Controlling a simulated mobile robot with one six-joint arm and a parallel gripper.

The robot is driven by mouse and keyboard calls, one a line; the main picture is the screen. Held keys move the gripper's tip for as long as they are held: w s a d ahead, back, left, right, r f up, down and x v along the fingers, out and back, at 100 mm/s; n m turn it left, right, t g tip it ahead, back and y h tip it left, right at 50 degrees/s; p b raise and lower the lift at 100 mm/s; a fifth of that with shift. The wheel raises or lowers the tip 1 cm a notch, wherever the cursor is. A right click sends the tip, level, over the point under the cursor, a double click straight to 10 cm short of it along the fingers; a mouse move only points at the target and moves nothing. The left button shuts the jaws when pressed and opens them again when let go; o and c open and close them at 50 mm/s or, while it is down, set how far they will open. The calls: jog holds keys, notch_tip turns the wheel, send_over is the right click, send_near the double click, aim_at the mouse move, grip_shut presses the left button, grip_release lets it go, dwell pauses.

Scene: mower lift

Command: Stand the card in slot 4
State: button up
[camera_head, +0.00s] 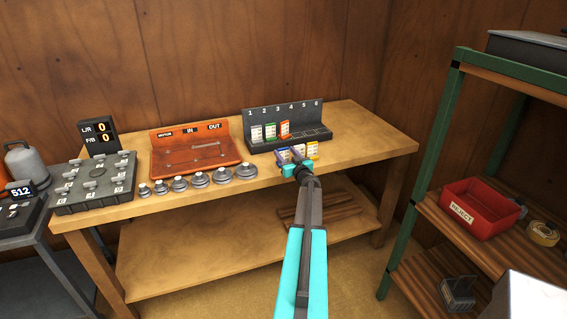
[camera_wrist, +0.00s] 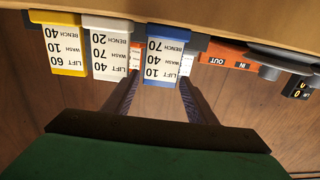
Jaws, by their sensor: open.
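The dark slot rack (camera_head: 262,117), numbered 1 to 6, stands at the back of the bench. Cards stand at slot 1 (camera_head: 256,133), slot 2 (camera_head: 271,130) and slot 3 (camera_head: 284,128); slots 4 to 6 look empty. In front of the rack are a blue-edged card (camera_wrist: 164,62), a grey-edged card (camera_wrist: 108,50) and a yellow-edged card (camera_wrist: 64,45). My gripper (camera_head: 294,164) is at the bench's front edge by these cards. In the wrist view its fingers (camera_wrist: 160,88) are open, one either side of the blue-edged card's face. Contact cannot be told.
An orange panel (camera_head: 190,158) lies left of the rack, with several round weights (camera_head: 200,180) before it. The bench top (camera_head: 362,135) is clear to the right. A green-framed shelf with a red reject bin (camera_head: 480,200) stands farther right.

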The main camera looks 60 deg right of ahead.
jog(key=c, duration=1.3)
jog(key=shift+o, duration=0.2)
jog(key=shift+r, duration=0.15)
jog(key=shift+r+b, duration=0.3)
jog(key=shift+r, duration=0.6)
jog(key=s+a+r+b, duration=0.3)
jog(key=s+a, duration=0.6)
jog(key=a, duration=0.4)
jog(key=shift+s, duration=0.15)
